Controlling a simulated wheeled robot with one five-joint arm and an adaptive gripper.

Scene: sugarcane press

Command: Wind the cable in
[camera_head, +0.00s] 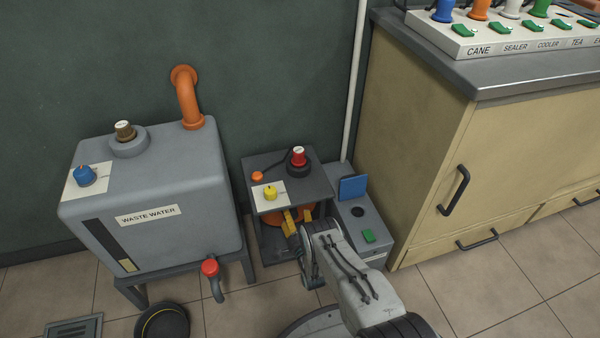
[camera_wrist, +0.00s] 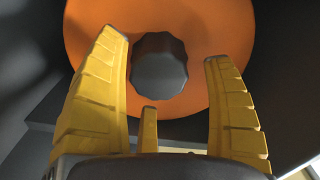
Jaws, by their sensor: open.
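An orange reel disc (camera_wrist: 215,30) with a dark, ridged knob (camera_wrist: 160,66) at its centre fills the top of the wrist view. In the head view the orange reel (camera_head: 272,217) shows partly inside a grey open-fronted housing (camera_head: 315,180). My gripper (camera_wrist: 165,46) is open, with one yellow finger on each side of the knob and gaps between them. Its yellow fingers also show at the housing's front (camera_head: 292,220). I cannot tell how deep the fingertips reach.
A yellow knob (camera_head: 270,192) and an orange button (camera_head: 257,176) are on the housing. A waste water tank (camera_head: 150,190) with a red-handled tap (camera_head: 210,268) stands left. A grey box (camera_head: 368,238) and a cabinet (camera_head: 430,150) stand right. A dark bowl (camera_head: 163,322) is on the floor.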

